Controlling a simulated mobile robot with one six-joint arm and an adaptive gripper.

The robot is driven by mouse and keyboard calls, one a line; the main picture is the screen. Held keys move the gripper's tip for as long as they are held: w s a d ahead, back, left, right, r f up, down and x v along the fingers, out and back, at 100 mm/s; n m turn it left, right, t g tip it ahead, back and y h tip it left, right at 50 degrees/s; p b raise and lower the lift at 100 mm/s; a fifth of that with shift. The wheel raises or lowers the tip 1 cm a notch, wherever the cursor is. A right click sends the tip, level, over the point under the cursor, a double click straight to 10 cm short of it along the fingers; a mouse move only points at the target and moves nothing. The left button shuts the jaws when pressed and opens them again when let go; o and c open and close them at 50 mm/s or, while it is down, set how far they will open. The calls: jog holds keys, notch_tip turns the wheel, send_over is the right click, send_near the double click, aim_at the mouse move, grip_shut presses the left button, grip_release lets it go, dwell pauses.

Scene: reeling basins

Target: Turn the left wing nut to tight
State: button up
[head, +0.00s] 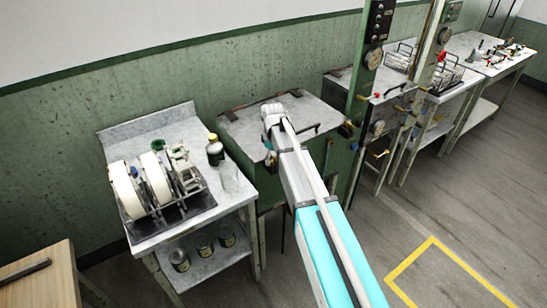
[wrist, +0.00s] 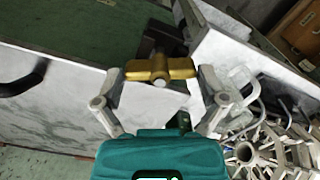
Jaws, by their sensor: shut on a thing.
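The brass wing nut (wrist: 158,70) shows in the wrist view, its two wings lying about level across the picture. My gripper (wrist: 161,75) is shut on it, one finger at each wing end. In the head view my gripper (head: 271,116) is at the left part of a green basin (head: 238,160) with a grey metal lid (head: 312,110); my arm and gripper hide the wing nut there. The same lid fills much of the wrist view (wrist: 65,100). How tight the nut is cannot be told.
Left of the basin stands a metal table (head: 172,237) with white reels (head: 127,190), a brown bottle (head: 215,151) and a clear glass (head: 229,177). A green post (head: 362,100) rises on the right. A dark lid handle (wrist: 22,82) shows in the wrist view. Floor at right is clear.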

jog(key=shift+m, duration=2.6)
jog(key=o, duration=0.8)
jog(key=shift+n, duration=0.4)
jog(key=n, duration=0.5)
notch_tip(320, 180, up, 14)
jog(key=p, duration=1.4)
jog(key=shift+s+d+f+m+b, duration=1.85)
jog(key=shift+s+f+b, duration=1.5)
jog(key=shift+s, duration=0.65)
jog(key=shift+s+d+f+m+b, duration=1.85)
jog(key=shift+s+f+b, duration=1.45)
jog(key=shift+s, duration=0.7)
jog(key=shift+s+d+f+m+b, duration=1.6)
jog(key=shift+s+f+m+b, duration=0.5)
jog(key=shift+s+f+b, duration=1.6)
